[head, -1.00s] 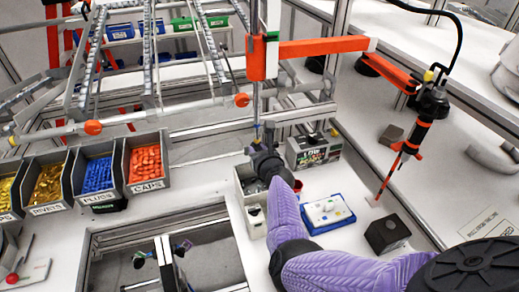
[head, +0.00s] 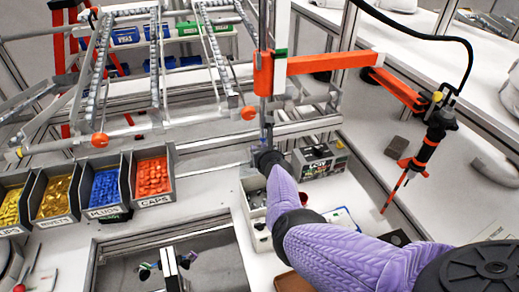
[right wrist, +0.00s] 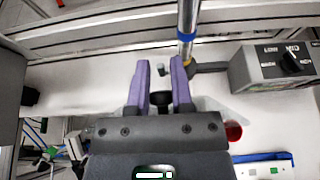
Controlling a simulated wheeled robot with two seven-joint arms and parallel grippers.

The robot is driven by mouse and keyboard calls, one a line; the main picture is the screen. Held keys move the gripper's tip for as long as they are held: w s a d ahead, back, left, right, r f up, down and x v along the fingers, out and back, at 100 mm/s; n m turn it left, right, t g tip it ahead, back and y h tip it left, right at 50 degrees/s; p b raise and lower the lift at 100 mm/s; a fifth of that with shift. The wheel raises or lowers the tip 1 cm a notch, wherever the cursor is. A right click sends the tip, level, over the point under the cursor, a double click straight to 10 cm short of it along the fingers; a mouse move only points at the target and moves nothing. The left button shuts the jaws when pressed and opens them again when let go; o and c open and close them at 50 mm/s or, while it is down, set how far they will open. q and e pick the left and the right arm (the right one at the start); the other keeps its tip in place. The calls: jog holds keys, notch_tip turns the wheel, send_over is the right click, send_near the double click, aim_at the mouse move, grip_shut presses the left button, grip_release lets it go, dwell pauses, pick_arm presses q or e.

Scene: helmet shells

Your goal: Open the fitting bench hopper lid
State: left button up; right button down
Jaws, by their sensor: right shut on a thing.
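My right gripper (head: 266,156) is at the back of a pale open-topped hopper box (head: 248,212) on the bench. In the right wrist view its two purple fingers (right wrist: 160,72) are nearly parallel, close to a black knob (right wrist: 158,104) between them. A pale, see-through panel (right wrist: 238,112) shows beside the fingers and seems to be the hopper lid; its full outline and angle are hard to tell. Grey contents show inside the box in the head view. My purple right forearm hides part of the box's right side. My left gripper is not in view.
A metal post (right wrist: 188,22) with a blue band stands close to the right gripper. A dark control box (head: 320,160) stands to its right. Labelled bins (head: 104,211) are on the left. An orange arm (head: 330,64) with a hanging tool (head: 424,150) reaches over the bench's right.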

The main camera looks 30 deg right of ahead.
jog(key=shift+s+a+f, duration=0.15)
jog(key=shift+a+f, duration=0.05)
jog(key=shift+f, duration=0.25)
dwell(0.5)
jog(key=shift+c, duration=2.4)
grip_release()
jog(key=shift+s, duration=0.15)
jog(key=r+p, duration=0.2)
jog(key=p, duration=0.1)
jog(key=s+r+p, duration=0.1)
jog(key=r+p, duration=0.2)
jog(key=p, duration=0.1)
jog(key=shift+s+r, duration=0.2)
jog(key=shift+r, duration=0.15)
jog(key=r+p, duration=0.1)
jog(key=p, duration=0.1)
jog(key=s+r+p, duration=0.1)
jog(key=p, duration=0.1)
jog(key=shift+s+a+r, duration=0.1)
jog(key=shift+a+r, duration=0.15)
jog(key=shift+r, duration=0.1)
jog(key=shift+s+a+r+b, duration=0.1)
jog(key=shift+r+b, duration=0.25)
jog(key=shift+r, duration=0.2)
jog(key=shift+s+r, duration=0.5)
jog(key=shift+r, duration=0.05)
